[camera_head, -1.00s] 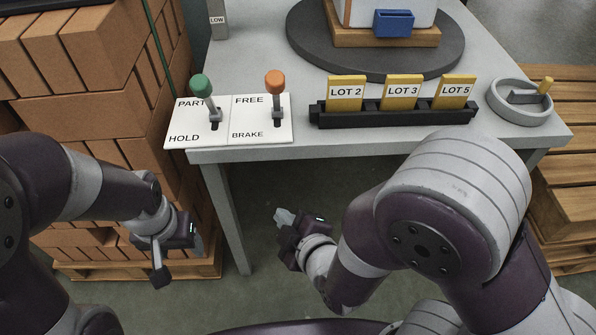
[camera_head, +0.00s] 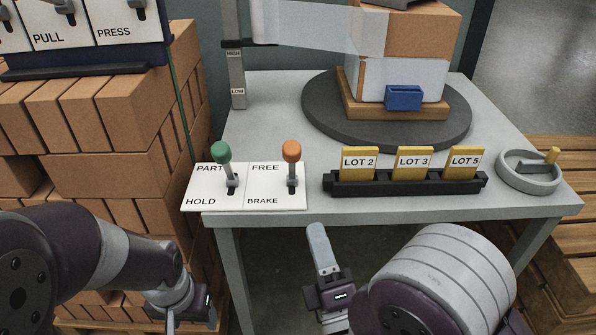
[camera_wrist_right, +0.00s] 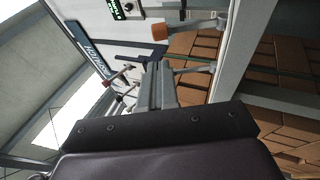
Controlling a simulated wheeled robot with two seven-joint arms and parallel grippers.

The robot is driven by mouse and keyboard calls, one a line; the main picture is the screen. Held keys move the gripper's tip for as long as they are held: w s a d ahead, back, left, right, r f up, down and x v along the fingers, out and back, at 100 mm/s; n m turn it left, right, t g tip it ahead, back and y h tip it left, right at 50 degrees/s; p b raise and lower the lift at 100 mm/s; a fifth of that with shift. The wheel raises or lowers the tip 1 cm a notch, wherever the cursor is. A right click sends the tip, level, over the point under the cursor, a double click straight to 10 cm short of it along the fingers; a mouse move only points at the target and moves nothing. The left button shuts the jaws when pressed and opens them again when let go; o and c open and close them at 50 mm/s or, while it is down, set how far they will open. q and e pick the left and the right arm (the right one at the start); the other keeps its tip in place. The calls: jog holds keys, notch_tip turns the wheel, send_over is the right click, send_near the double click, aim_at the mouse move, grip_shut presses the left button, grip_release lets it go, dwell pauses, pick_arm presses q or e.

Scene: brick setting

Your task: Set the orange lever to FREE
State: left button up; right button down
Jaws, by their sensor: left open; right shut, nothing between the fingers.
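The orange lever (camera_head: 291,152) stands on the right half of a white plate (camera_head: 274,202) at the table's near left. FREE is printed above its slot and BRAKE below. Its knob rises beside the FREE end, but the steep view hides its exact setting. My right gripper (camera_head: 318,240) is shut and empty, pointing up in front of the table edge, below and right of the plate, apart from the lever. Its fingers (camera_wrist_right: 157,85) also show in the right wrist view, with an orange knob (camera_wrist_right: 160,32) beyond them. My left gripper (camera_head: 188,310) is open, low at left, partly cut off.
A green lever (camera_head: 221,152) stands close left of the orange one, between PART and HOLD. A black rack (camera_head: 400,185) with yellow LOT cards lies to the right, then a handwheel (camera_head: 530,177). Behind is a dark turntable (camera_head: 325,112). Stacked bricks (camera_head: 105,165) fill the left.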

jog(key=b, duration=0.1)
send_near(298, 148)
jog(key=w+a, duration=0.1)
jog(key=w, duration=0.2)
jog(key=w+a, duration=0.1)
jog(key=w, duration=0.1)
jog(key=shift+w+a+r, duration=0.2)
jog(key=shift+a+r, duration=0.1)
jog(key=shift+r, duration=0.05)
jog(key=w+r+g+p, duration=0.1)
jog(key=r+p, duration=0.1)
jog(key=p, duration=0.3)
jog(key=w+r+m+g+h+p, duration=0.1)
jog(key=w+r+g+p, duration=0.1)
jog(key=p, duration=0.4)
jog(key=shift+w+r, duration=0.15)
jog(key=shift+w, duration=0.05)
jog(key=w+m+g+h+p, duration=0.1)
jog(key=w+g+p, duration=0.4)
jog(key=p, duration=0.5)
jog(key=shift+w+m+p, duration=0.3)
jog(key=shift+w+p, duration=0.1)
jog(key=shift+w, duration=0.8)
jog(key=shift+w, duration=0.1)
